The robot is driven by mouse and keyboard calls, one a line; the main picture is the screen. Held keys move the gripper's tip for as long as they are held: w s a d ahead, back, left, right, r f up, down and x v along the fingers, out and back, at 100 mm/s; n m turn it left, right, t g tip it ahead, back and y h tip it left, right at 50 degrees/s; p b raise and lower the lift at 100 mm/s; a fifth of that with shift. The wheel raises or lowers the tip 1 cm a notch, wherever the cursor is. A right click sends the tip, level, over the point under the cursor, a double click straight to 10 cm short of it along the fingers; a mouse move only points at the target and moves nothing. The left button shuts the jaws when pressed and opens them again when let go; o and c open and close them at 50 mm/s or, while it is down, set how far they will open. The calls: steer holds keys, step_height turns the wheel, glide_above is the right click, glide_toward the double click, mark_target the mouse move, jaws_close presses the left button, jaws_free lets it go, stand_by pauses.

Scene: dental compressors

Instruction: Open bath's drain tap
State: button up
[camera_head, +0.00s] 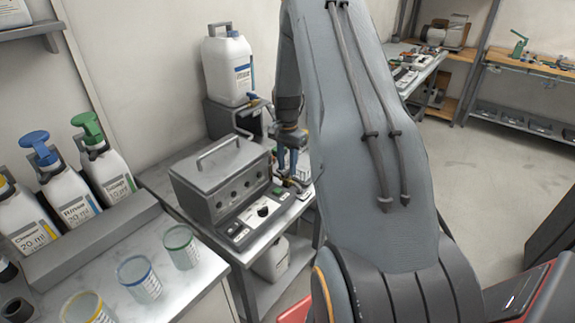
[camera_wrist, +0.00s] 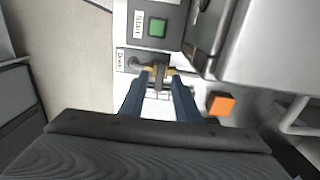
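The bath (camera_head: 215,182) is a grey metal box with a lidded top and front panel, on a bench in the head view. Its drain tap (camera_wrist: 159,72), with brass-coloured parts and a dark lever, shows in the wrist view beside a "Drain" label (camera_wrist: 121,60). My gripper (camera_wrist: 159,82) points down at the tap, its two blue fingers either side of the dark lever. A gap shows between the fingers, and I see no clear contact with the lever. In the head view my gripper (camera_head: 288,160) is at the bath's right end, partly hiding the tap.
A green start button (camera_wrist: 158,27) and an orange block (camera_wrist: 221,103) lie close to the tap. A white jug (camera_head: 228,68) stands behind the bath. Pump bottles (camera_head: 70,190) and several cups (camera_head: 140,280) stand at left. Open floor (camera_head: 480,165) lies at right.

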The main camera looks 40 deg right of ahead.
steer(key=shift+f, duration=0.5)
jaws_close()
